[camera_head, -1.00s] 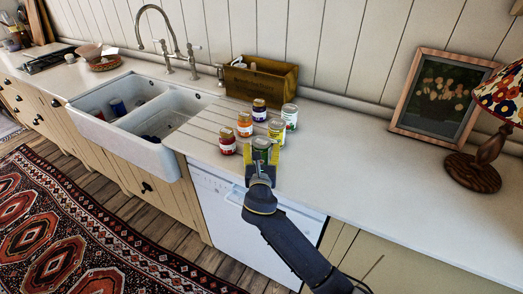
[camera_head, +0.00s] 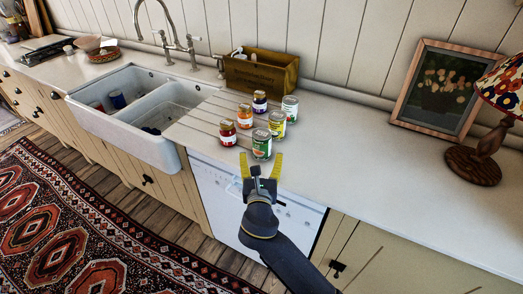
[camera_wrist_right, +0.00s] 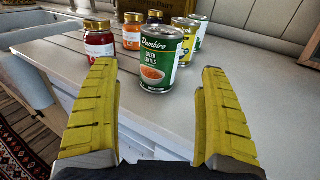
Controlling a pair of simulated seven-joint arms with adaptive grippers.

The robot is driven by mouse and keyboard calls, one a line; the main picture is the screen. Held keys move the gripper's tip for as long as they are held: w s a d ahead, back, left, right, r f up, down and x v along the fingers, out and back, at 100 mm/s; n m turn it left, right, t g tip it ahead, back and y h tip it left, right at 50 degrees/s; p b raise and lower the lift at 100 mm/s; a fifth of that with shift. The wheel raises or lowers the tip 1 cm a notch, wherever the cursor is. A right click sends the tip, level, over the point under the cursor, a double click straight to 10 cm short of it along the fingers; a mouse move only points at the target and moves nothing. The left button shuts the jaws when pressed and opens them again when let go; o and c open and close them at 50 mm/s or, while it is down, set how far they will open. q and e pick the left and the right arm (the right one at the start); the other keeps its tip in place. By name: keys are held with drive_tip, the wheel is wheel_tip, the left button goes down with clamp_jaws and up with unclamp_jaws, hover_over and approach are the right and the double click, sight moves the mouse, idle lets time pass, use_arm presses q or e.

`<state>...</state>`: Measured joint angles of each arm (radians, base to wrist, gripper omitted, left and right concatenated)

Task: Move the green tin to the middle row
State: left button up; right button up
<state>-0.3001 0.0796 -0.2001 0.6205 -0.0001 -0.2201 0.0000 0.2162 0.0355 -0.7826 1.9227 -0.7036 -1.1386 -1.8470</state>
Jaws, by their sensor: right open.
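The green tin (camera_head: 262,145) stands upright at the front right of a small group of jars and tins on the counter. In the right wrist view the green tin (camera_wrist_right: 161,62) shows its label and stands beyond my fingers, clear of both. My right gripper (camera_head: 261,164) is open and empty at the counter's front edge; its yellow fingers (camera_wrist_right: 160,92) are spread wide. Beside the tin are a red jar (camera_head: 228,133), an orange jar (camera_head: 244,116), a purple-labelled jar (camera_head: 260,102), a yellow tin (camera_head: 277,124) and a pale tin (camera_head: 290,108). My left gripper is out of view.
A wooden box (camera_head: 260,73) stands behind the group against the wall. The double sink (camera_head: 140,110) is to the left. A framed picture (camera_head: 438,92) and a lamp (camera_head: 483,160) stand at the right. The counter between is clear.

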drive_tip(key=shift+s, duration=1.6)
